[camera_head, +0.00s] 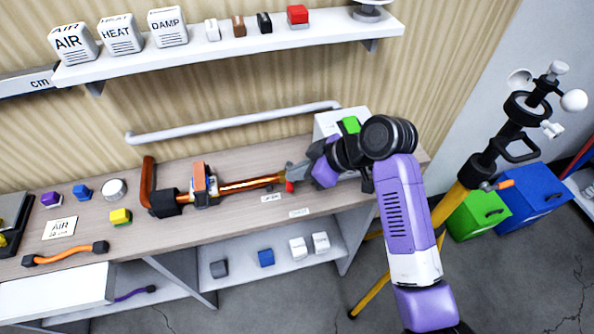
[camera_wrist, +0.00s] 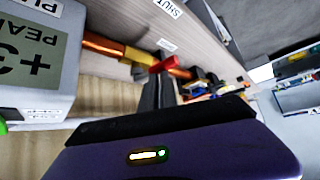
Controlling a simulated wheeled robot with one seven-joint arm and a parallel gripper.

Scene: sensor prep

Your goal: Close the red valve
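The red valve handle (camera_head: 289,187) sits on the copper pipe (camera_head: 240,184) along the bench top; in the wrist view the handle (camera_wrist: 163,64) stands beside a brass-yellow valve body (camera_wrist: 138,57). My gripper (camera_head: 292,174) reaches in from the right, its tips at the handle. In the wrist view its two dark fingers (camera_wrist: 158,88) lie close together, with the red handle at their tips. Whether they touch it is unclear. A SHUT label (camera_head: 299,212) and another label (camera_head: 271,198) lie on the bench in front of the valve.
A grey gauge box with a display (camera_wrist: 30,55) stands close to the gripper. An orange-and-grey fitting (camera_head: 199,182) sits on the pipe to the left. A shelf (camera_head: 230,48) with labelled blocks hangs above, and a grey rail (camera_head: 235,122) runs behind.

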